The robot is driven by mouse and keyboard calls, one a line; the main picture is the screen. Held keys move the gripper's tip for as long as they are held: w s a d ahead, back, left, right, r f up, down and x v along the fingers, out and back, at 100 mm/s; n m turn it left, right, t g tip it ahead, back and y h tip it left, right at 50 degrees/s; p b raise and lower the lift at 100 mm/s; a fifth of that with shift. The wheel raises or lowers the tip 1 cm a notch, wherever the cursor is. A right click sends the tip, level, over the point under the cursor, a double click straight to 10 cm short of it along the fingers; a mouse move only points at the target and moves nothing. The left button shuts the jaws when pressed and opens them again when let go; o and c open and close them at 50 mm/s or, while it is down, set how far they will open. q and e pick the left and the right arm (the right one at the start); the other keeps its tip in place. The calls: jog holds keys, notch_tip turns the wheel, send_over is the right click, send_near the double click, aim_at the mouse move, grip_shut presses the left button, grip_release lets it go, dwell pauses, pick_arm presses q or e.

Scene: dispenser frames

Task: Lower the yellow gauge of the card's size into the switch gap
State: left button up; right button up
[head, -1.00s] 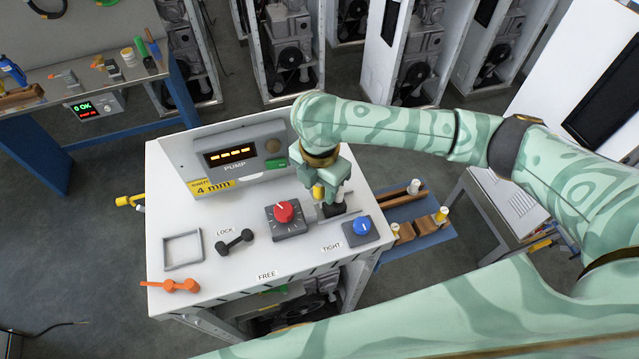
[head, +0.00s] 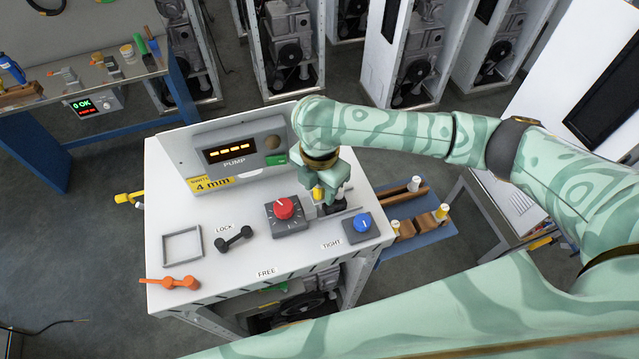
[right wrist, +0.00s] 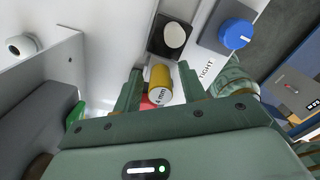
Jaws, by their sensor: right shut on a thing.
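My right gripper (head: 326,194) is shut on a yellow gauge (head: 318,193) above the white console top. In the right wrist view the yellow gauge (right wrist: 160,84) sits between the two fingers, its end marked "4 mm". The yellow card (head: 212,184) on the pump panel also reads 4 mm. A dark block with a pale round disc (right wrist: 172,38), seemingly part of the switch, lies just beyond the gauge in the wrist view. The gripper partly hides this spot in the head view, and I cannot tell whether the gauge is in the gap. My left gripper is out of view.
A red knob (head: 284,208) stands left of the gripper, and a blue knob (head: 362,225) marked near TIGHT stands to its right. A black dumbbell-shaped gauge (head: 234,238), an orange one (head: 169,283) and a square frame (head: 182,246) lie at left. A blue tray (head: 428,225) stands at right.

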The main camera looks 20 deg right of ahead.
jog(key=shift+f+b, duration=0.3)
jog(key=shift+f, duration=0.65)
jog(key=o, duration=1.1)
notch_tip(320, 180, up, 16)
jog(key=shift+r+p, duration=0.15)
jog(key=shift+p, duration=0.25)
